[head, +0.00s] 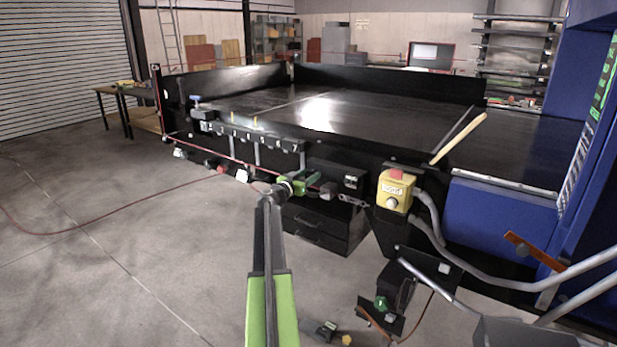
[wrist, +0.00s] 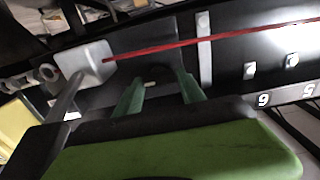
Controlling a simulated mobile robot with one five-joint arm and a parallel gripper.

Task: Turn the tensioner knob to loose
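A small blue knob (head: 196,99) stands on the far left corner of the black conveyor (head: 430,118); it looks like the tensioner knob, but no label is readable. My gripper (head: 303,184) is far to the right of it and nearer, low in front of the conveyor's side. In the wrist view its two green fingers (wrist: 160,88) stand apart with nothing visibly held between them. Beyond them is a dark panel. A grey block (wrist: 86,62) with a red cord (wrist: 210,42) sits just left of the fingers. The blue knob is not visible in the wrist view.
A yellow box with a red button (head: 394,190) is on the conveyor's side, right of my gripper. A black drawer unit (head: 318,232) stands below. Grey floor (head: 110,230) at left is mostly clear, crossed by a red hose (head: 110,220).

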